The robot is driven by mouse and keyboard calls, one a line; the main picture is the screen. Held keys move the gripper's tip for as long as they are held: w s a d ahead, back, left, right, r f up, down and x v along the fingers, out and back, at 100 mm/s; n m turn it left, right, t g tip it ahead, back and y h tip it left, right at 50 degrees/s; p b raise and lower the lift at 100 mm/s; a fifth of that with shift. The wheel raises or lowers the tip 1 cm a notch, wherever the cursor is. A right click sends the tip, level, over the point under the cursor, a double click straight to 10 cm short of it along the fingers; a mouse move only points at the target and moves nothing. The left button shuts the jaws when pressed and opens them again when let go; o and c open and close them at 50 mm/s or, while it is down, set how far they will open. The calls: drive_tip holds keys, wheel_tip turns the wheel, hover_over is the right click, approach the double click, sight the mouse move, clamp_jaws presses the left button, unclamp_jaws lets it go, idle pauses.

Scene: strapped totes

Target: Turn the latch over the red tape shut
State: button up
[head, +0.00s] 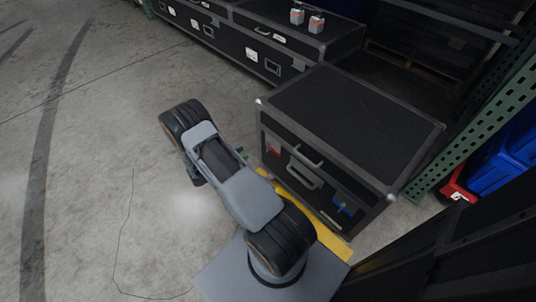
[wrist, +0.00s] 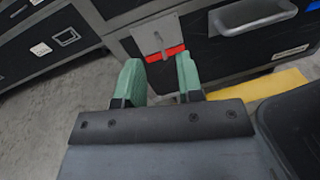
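The black case (head: 345,125) has red tape (head: 273,150) on the left of its front. In the wrist view the red tape (wrist: 166,54) crosses the lower part of a grey metal latch plate (wrist: 152,34). A thin latch lever (wrist: 159,42) points down from the plate onto the tape; its exact angle is hard to tell. My gripper (wrist: 160,68) has two green fingers, apart and empty, just in front of and below the tape, with the tape between them in the picture. My gripper (head: 243,155) is mostly hidden behind my arm in the head view.
A grey handle (head: 304,174) sits right of the latch, with blue tape (head: 345,206) further right. A yellow floor strip (head: 332,240) runs along the case's foot. Another long case (head: 255,45) stands behind. A green rack post (head: 480,120) is at the right. Floor at left is clear.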

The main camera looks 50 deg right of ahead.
sight(268, 146)
wheel_tip(268, 146, down, 8)
drive_tip(key=d+r+n+t+h+b, duration=0.1)
drive_tip(key=n+t+b, duration=0.1)
drive_tip(key=n, duration=0.1)
drive_tip(key=d, duration=0.4)
drive_tip(key=d+b, duration=0.1)
drive_tip(key=d, duration=0.4)
drive_tip(key=s+d, duration=0.1)
drive_tip(key=d, duration=0.3)
drive_tip(key=shift+d+f+b, duration=0.2)
drive_tip(key=shift+f+b, duration=0.05)
drive_tip(key=shift+b, duration=0.1)
drive_tip(key=shift+c, duration=0.5)
